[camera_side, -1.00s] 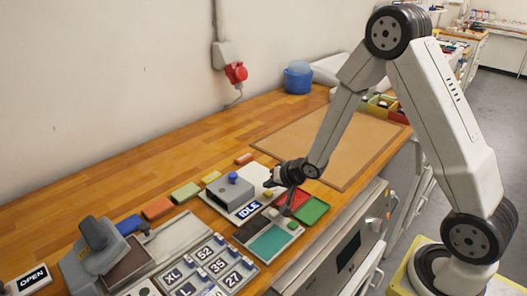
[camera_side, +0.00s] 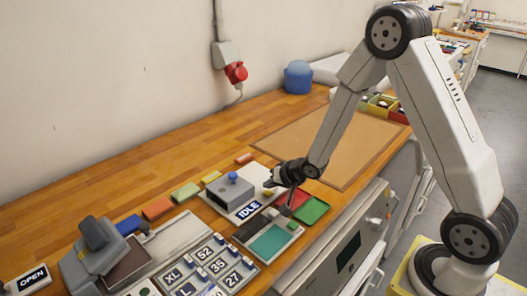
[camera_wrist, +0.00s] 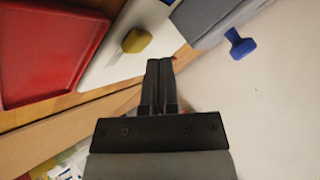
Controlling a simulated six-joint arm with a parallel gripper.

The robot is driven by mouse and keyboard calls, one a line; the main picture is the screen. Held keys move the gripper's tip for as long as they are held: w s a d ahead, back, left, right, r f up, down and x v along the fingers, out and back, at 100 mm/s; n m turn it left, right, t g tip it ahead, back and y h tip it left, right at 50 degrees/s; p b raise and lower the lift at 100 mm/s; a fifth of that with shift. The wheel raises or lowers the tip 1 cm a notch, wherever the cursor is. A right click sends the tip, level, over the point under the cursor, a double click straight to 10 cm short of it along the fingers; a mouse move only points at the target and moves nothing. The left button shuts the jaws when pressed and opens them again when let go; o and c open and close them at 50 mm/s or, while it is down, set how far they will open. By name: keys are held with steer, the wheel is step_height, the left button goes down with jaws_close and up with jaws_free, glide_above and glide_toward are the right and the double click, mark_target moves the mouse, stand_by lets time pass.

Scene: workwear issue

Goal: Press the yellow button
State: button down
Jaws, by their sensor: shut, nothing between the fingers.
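The yellow button (camera_wrist: 137,40) is a rounded knob on a white plate (camera_wrist: 105,62) in the wrist view. It lies ahead and slightly left of my fingertips, with a visible gap in the picture. In the side view the yellow button (camera_side: 268,192) is a small spot just left of my gripper (camera_side: 288,208). My gripper (camera_wrist: 160,64) also shows in the wrist view, its two dark fingers shut together and empty. The exact height of the fingertips over the bench is hard to tell.
A grey box with a blue knob (camera_side: 233,176) stands left of my gripper, beside the IDLE sign (camera_side: 248,210). A red tray (camera_wrist: 50,50), a green tray (camera_side: 312,210) and a teal tray (camera_side: 270,243) are close by. The brown mat (camera_side: 330,145) behind is clear.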

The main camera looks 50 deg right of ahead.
steer(key=shift+f, duration=0.9)
stand_by(1.8)
steer(key=shift+r, duration=0.9)
steer(key=shift+r, duration=0.1)
steer(key=shift+r, duration=2.4)
steer(key=s, duration=0.1)
steer(key=n+g+h, duration=0.2)
steer(key=n+g, duration=0.1)
steer(key=n, duration=0.1)
glide_toward(271, 194)
steer(key=s+r, duration=0.2)
steer(key=s, duration=0.1)
steer(key=s+a+n+g+y, duration=0.1)
steer(key=s+a+n+g, duration=0.2)
steer(key=s, duration=0.6)
steer(key=shift+s+a+r+n+g, duration=0.25)
steer(key=shift+s+a+n+g, duration=0.05)
steer(key=shift+s+a+n, duration=0.1)
